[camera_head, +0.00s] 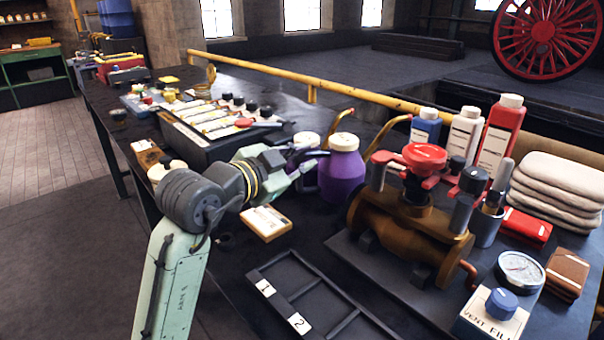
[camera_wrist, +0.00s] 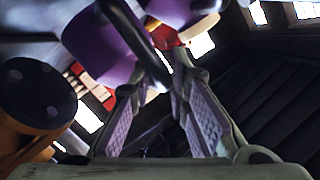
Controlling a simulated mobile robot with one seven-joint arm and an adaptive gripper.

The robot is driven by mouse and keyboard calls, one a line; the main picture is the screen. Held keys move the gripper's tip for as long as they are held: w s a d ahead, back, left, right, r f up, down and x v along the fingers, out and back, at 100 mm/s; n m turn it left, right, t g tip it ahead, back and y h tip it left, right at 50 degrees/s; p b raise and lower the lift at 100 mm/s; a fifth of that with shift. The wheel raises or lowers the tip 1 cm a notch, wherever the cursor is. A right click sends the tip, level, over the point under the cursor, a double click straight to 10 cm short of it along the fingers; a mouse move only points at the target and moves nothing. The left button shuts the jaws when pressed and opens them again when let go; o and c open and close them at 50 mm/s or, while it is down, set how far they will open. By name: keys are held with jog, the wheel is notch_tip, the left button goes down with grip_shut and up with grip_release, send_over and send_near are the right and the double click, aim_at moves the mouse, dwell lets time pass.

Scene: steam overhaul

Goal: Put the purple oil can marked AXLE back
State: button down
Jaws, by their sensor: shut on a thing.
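A purple oil can (camera_head: 342,175) with a white cap and a curved copper spout stands on the dark bench. A second white-capped container (camera_head: 306,140) is close behind my gripper, mostly hidden. My gripper (camera_head: 312,158) is at the left side of the front can. The wrist view shows two purple bodies, a near one (camera_wrist: 98,45) and a farther one (camera_wrist: 172,10). There my fingers (camera_wrist: 172,75) close on a dark bar that looks like a can's handle. I cannot tell for certain which can it belongs to. No AXLE marking is readable.
A brown valve body with a red handwheel (camera_head: 425,157) stands just right of the can. A dark tray (camera_head: 300,262) with sections numbered 1 and 2 lies in front. Bottles (camera_head: 500,135), folded cloths (camera_head: 555,185) and a gauge (camera_head: 520,268) crowd the right.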

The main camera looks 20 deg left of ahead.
aim_at(300, 185)
jog(key=shift+f, duration=1.4)
jog(key=shift+f, duration=0.2)
jog(key=c, duration=1.5)
grip_release()
jog(key=shift+c, duration=0.2)
jog(key=shift+r, duration=0.1)
